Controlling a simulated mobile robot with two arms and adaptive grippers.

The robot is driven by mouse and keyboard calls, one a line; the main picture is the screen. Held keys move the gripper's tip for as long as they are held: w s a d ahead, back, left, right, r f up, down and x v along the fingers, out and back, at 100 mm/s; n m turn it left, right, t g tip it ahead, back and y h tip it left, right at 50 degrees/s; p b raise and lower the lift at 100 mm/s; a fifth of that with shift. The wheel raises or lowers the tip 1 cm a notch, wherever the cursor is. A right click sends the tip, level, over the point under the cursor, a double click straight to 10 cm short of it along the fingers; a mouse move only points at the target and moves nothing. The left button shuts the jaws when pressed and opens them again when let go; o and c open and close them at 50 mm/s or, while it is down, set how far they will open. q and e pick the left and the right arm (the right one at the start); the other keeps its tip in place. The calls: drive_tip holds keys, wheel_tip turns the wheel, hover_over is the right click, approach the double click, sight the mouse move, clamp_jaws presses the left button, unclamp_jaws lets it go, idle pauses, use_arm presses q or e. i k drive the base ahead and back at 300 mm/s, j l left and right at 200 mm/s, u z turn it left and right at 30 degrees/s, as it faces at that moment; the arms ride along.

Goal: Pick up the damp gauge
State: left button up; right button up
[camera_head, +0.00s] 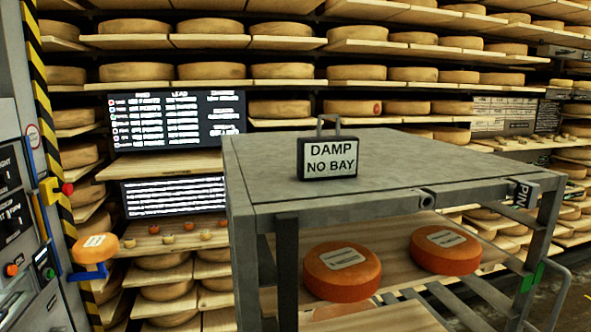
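The damp gauge (328,159) appears to be the small dark box on the grey top of the cart (270,190). Its white face reads "DAMP NO BAY" and is turned toward me. Neither of my grippers shows in the head view.
Two orange cheese wheels (342,270) lie on the cart's lower shelf. A control cabinet (25,200) stands at the left, with an orange wheel (95,247) on a blue holder beside it. Wheel-filled racks and text boards (177,118) fill the back. The cart top around the gauge is clear.

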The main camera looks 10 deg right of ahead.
sight(319, 158)
drive_tip(key=i+j+z, duration=0.1)
drive_tip(key=j+z, duration=0.25)
drive_tip(key=i+j+z, duration=0.1)
drive_tip(key=z, duration=0.25)
drive_tip(key=j+z, duration=0.4)
drive_tip(key=i+l, duration=0.05)
